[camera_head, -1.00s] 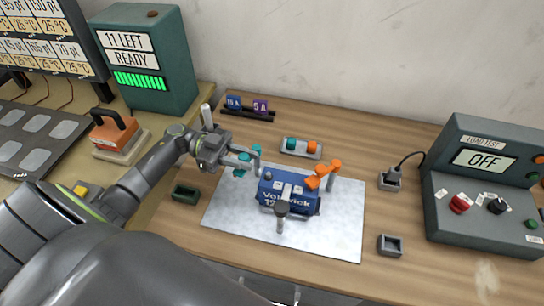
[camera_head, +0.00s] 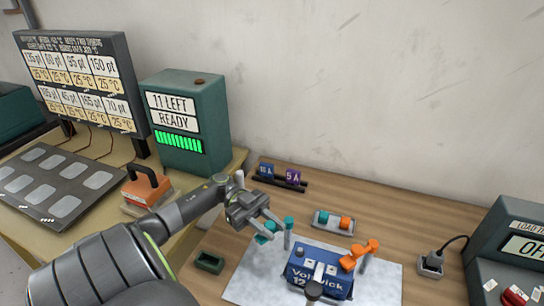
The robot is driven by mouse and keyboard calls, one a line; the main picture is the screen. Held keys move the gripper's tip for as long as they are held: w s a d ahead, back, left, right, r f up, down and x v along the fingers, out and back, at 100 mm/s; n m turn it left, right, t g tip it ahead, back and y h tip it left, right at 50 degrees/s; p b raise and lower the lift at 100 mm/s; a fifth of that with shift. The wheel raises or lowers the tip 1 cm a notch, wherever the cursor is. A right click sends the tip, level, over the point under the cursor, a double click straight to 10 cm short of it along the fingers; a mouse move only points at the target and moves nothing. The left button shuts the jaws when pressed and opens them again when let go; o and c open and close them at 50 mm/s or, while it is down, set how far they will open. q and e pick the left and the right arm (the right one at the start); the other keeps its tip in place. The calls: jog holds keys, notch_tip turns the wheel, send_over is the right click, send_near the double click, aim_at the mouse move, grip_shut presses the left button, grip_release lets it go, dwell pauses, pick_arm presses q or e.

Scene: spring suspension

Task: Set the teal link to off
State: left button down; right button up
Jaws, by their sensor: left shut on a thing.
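An orange link (camera_head: 350,261) sits tilted at the right post. My right gripper is not in view.
A small tray (camera_head: 333,223) with teal and orange pieces lies behind the battery. A rack with 10 A and 5 A blocks (camera_head: 279,176) is at the back. A green dish (camera_head: 209,262) is left of the mat. The load tester (camera_head: 520,246) stands at right.

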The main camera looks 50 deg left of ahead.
pick_arm(q)
jog(key=c, duration=1.2)
grip_release()
jog(key=shift+a+f, duration=0.1)
jog(key=shift+a+b, duration=0.35)
jog(key=a+b, duration=1.6)
jog(key=b, duration=0.6)
jog(key=shift+s+a, duration=0.2)
jog(key=shift+a, duration=0.05)
